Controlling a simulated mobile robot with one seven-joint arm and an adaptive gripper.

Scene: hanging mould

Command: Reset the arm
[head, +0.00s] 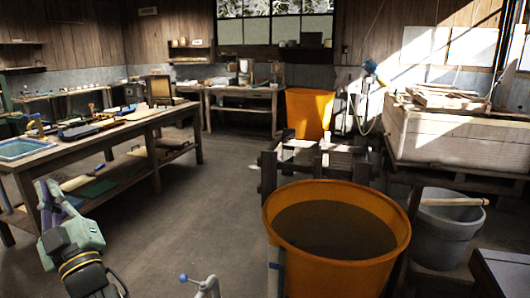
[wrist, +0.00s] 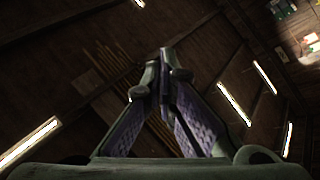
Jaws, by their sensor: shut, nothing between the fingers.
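My gripper (head: 47,188) is at the lower left of the head view, raised and pointing up, in front of the long workbench. It also shows in the wrist view (wrist: 161,76), where its two purple-padded fingers meet at the tips. The fingers are shut with nothing held between them. The wrist view looks up at dark wooden roof boards with bright slits of light. Part of my arm shows below the gripper in the head view.
A large orange tub (head: 335,284) stands close in front, with a grey bucket (head: 447,240) to its right. A long workbench (head: 150,127) with tools and a blue tray (head: 25,148) is on the left. A second orange bin (head: 308,112) stands farther back. The middle floor is clear.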

